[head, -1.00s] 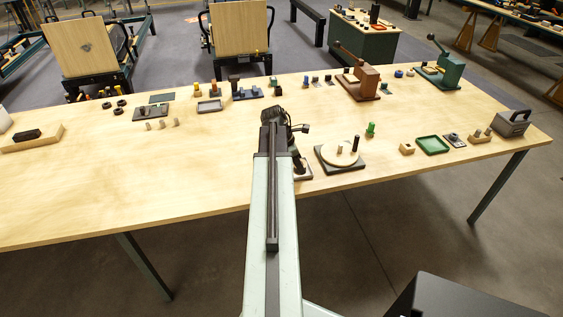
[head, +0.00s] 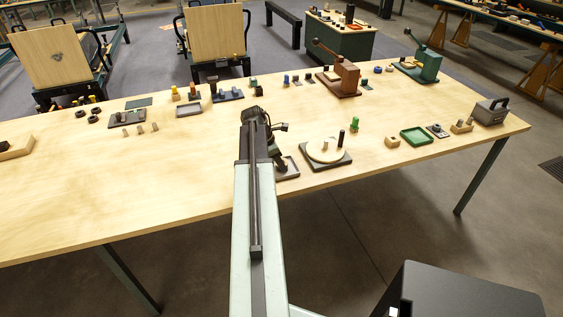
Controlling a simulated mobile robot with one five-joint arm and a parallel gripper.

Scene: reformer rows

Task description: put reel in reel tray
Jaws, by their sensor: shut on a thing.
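My gripper (head: 279,160) hangs down at the end of my arm, just right of the arm, near the front of the wooden table. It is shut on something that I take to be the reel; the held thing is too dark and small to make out. A small dark grey tray (head: 291,172) lies on the table right at the gripper, partly hidden by my arm; it may be the reel tray.
A board with a pale round disc (head: 325,150) and a dark post stands close right of the gripper. A green peg (head: 354,125) is beyond it. Brown (head: 341,77) and green (head: 424,65) lever presses stand at the back right. The left front of the table (head: 90,200) is clear.

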